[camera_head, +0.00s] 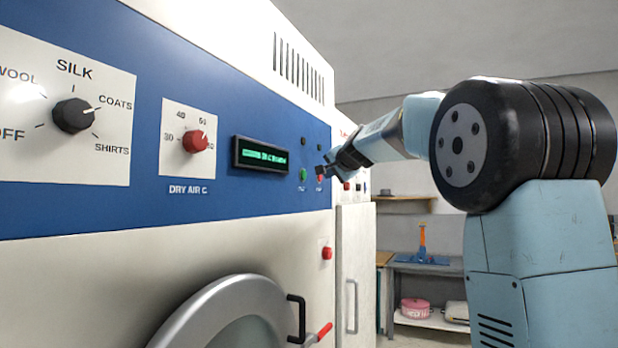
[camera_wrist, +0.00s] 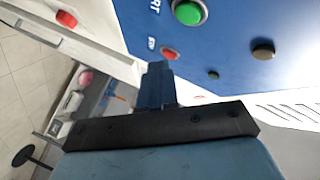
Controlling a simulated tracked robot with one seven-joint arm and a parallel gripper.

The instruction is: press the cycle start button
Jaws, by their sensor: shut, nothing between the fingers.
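The green button (camera_head: 303,174) is on the blue panel of the machine, below the small dark knobs. In the wrist view the green button (camera_wrist: 188,12) is large, at the top, with lettering ending in "RT" beside it. A smaller red button (camera_head: 319,178) is to its right; in the wrist view the red button (camera_wrist: 170,54) lies just beyond my fingertips. My gripper (camera_head: 322,171) is shut and empty, its tip close to the panel by the red button.
A green-lit display (camera_head: 262,155), a red temperature knob (camera_head: 195,141) and a black program knob (camera_head: 73,115) are on the panel to the left. Another red button (camera_head: 327,253) and a round door (camera_head: 225,315) are lower. A workbench (camera_head: 430,268) stands behind at right.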

